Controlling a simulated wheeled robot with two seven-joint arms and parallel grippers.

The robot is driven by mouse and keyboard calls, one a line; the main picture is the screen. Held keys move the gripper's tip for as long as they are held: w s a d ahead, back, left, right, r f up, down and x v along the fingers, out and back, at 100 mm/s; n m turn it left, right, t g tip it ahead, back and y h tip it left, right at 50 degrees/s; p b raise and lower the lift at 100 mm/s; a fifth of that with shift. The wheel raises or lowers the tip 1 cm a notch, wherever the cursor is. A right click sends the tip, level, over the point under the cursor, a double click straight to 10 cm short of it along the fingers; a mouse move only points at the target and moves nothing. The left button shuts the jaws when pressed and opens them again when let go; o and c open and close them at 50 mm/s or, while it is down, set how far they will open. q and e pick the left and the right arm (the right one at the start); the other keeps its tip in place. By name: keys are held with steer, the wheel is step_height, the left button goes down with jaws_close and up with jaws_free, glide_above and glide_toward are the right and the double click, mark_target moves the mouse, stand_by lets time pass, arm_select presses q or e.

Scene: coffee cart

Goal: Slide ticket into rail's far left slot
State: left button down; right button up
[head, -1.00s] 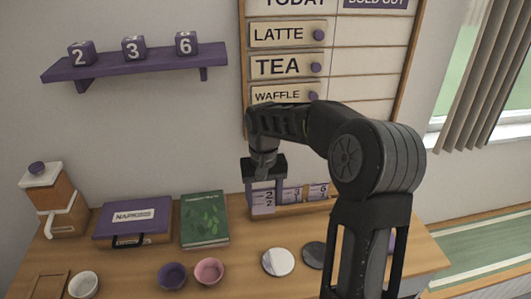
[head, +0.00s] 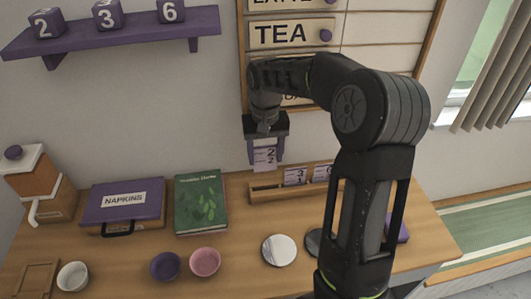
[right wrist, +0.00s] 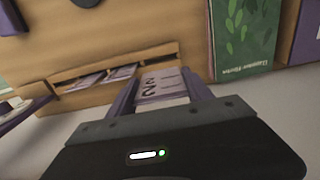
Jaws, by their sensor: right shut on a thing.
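My right gripper (head: 265,155) is shut on a pale ticket (head: 265,163) marked with a 2. It holds the ticket upright above the left end of the wooden rail (head: 265,195), with a gap showing between them in the head view. The rail holds two other tickets, one marked 3 (head: 294,176) and one marked 6 (head: 321,173), to the right of the held one. In the right wrist view the held ticket (right wrist: 162,87) sits between the purple fingers, with the rail (right wrist: 62,78) beyond. My right arm hides the rail's right end. My left gripper is not in view.
A green book (head: 200,204) and a purple napkin box (head: 124,205) stand left of the rail. Pink (head: 205,263) and purple (head: 165,266) bowls and a pale round disc (head: 279,250) lie in front. The menu board (head: 290,33) hangs behind my gripper.

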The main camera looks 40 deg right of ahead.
mark_target(266, 169)
steer(key=shift+f+b, duration=1.95)
steer(key=shift+f, duration=0.95)
steer(key=shift+f+b, duration=0.35)
steer(key=shift+f, duration=0.15)
steer(key=shift+f+b, duration=0.4)
steer(key=shift+f, duration=0.2)
steer(key=shift+f, duration=0.15)
steer(key=shift+f+b, duration=0.55)
steer(key=shift+f, duration=0.1)
